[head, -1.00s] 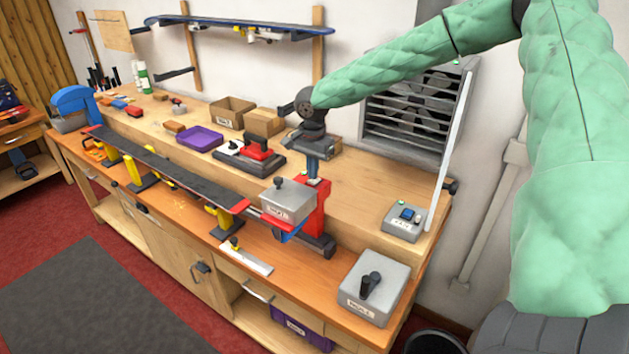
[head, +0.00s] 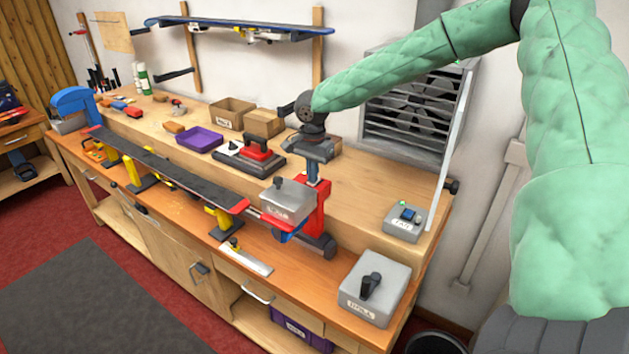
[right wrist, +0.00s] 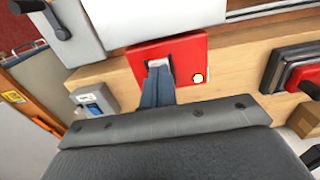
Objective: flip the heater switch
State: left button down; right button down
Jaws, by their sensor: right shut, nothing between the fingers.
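The heater appears to be the red unit (head: 318,207) on the bench, beside a grey lidded box with a lever (head: 287,200). In the right wrist view its red face (right wrist: 190,48) carries a small pale switch part and a glowing yellow-white lamp (right wrist: 198,78). My right gripper (head: 312,181) points down at the top of the red unit. Its fingers (right wrist: 158,68) are shut and empty, with the tips at the pale switch part; they partly hide it, so contact and switch position cannot be told. My left gripper is not in view.
A grey box with a blue switch (head: 404,222) stands to the right, below a wall fan (head: 408,118). A larger grey box with a black lever (head: 374,290) is at the front right. A long dark board (head: 165,168) lies on supports to the left.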

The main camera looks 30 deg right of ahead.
jog(key=shift+r, duration=0.1)
notch_tip(320, 180, up, 7)
jog(key=p, duration=0.2)
jog(key=shift+p, duration=0.4)
dwell(0.4)
dwell(0.4)
